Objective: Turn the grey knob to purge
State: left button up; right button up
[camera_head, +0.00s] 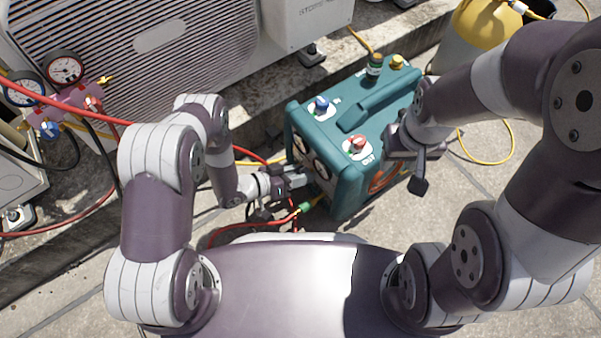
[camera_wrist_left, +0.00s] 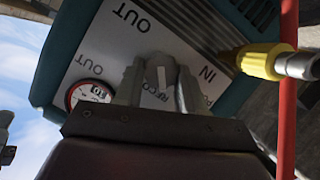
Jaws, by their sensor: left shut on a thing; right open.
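The teal recovery machine (camera_head: 345,180) stands on the paving, its front panel towards my left arm. The grey knob (camera_wrist_left: 161,73) shows between my left fingers with a white pointer line. My left gripper (camera_wrist_left: 158,92) is shut on the knob; in the head view it (camera_head: 303,180) is at the machine's front face. A label starting with P is partly hidden by the right finger. My right gripper (camera_head: 408,165) is open beside the machine's right side.
A blue knob (camera_head: 321,105) and a red knob (camera_head: 357,145) sit on the machine's top. A yellow hose fitting (camera_wrist_left: 262,61) and a red hose (camera_wrist_left: 289,90) are close to my left gripper. Condensers (camera_head: 150,60), a gauge manifold (camera_head: 70,110) and a yellow cylinder (camera_head: 485,30) stand around.

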pick_arm(q)
jog(key=shift+w+a+f+n+g+h+b, duration=0.1)
jog(key=shift+n+g+h+b, duration=0.25)
jog(key=shift+n+h+b, duration=0.6)
jog(key=shift+w+a+f+n+g+h+b, duration=0.15)
jog(key=shift+n+g+h+b, duration=0.2)
jog(key=shift+n, duration=1.1)
jog(key=shift+d+f+n+g+h+b, duration=0.1)
jog(key=shift+n+g+h+b, duration=0.4)
jog(key=shift+n, duration=0.7)
jog(key=o, duration=1.1)
jog(key=shift+c, duration=0.2)
